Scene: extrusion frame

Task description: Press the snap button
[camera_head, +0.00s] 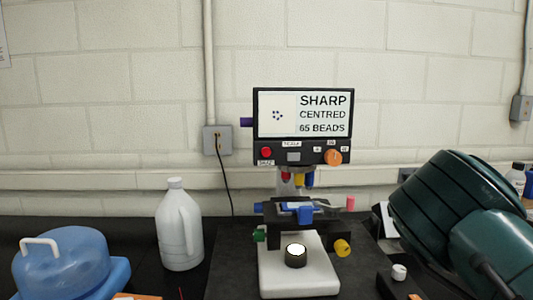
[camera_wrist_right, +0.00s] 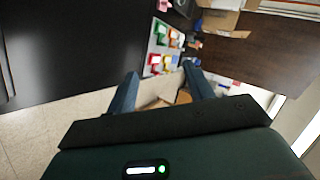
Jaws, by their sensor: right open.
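A microscope stands on the dark bench in the head view, with a white base (camera_head: 300,278) and a black-framed screen (camera_head: 304,114) on top. The screen reads "SHARP CENTRED 65 BEADS" beside a cluster of dark dots. On the panel below the screen, a round red button (camera_head: 266,152) sits at the left with a small label under it, too small to read surely. My right gripper (camera_wrist_right: 160,70) is open in the right wrist view, with nothing visible between its fingers, and apart from the microscope. Its fingers are outside the head view. My left gripper is not in view.
An orange knob (camera_head: 333,157) is on the panel's right. A yellow knob (camera_head: 342,247) and green knob (camera_head: 259,235) flank the base. A white jug (camera_head: 179,228) and blue container (camera_head: 70,262) stand left. The right wrist view shows coloured items on a grey board (camera_wrist_right: 157,42).

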